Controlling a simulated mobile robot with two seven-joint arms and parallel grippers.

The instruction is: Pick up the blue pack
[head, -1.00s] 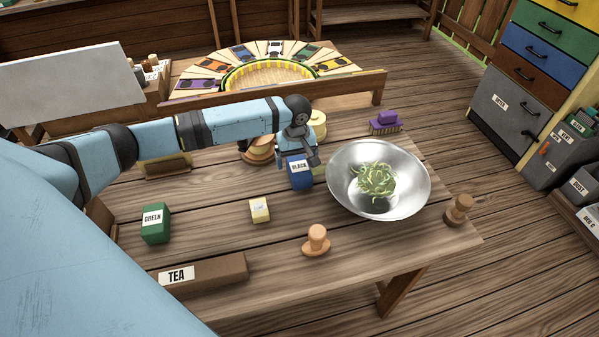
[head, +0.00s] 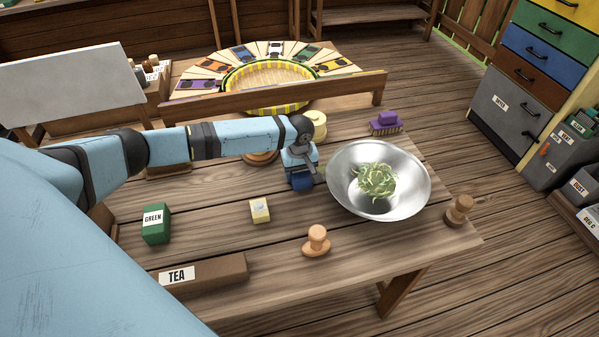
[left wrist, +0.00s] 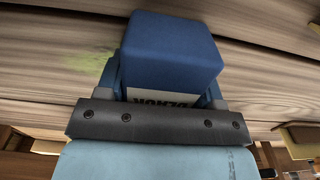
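The blue pack (head: 301,183) stands on the wooden table, just left of the metal bowl. My left gripper (head: 301,168) is over it and hides its top and label in the head view. In the left wrist view, the blue pack (left wrist: 170,50) lies between the two fingers (left wrist: 166,88). A strip of its white label shows near the gripper's base. The fingers sit close along both sides of the pack. I cannot tell whether they press on it. The pack appears to be at table level. My right gripper is not in view.
The metal bowl (head: 345,193) with green shreds (head: 376,182) is close on the right. A green pack (head: 156,224), small yellow pack (head: 260,210), wooden stamp (head: 317,240) and TEA tray (head: 220,272) are nearer. A purple brush (head: 385,122) lies behind.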

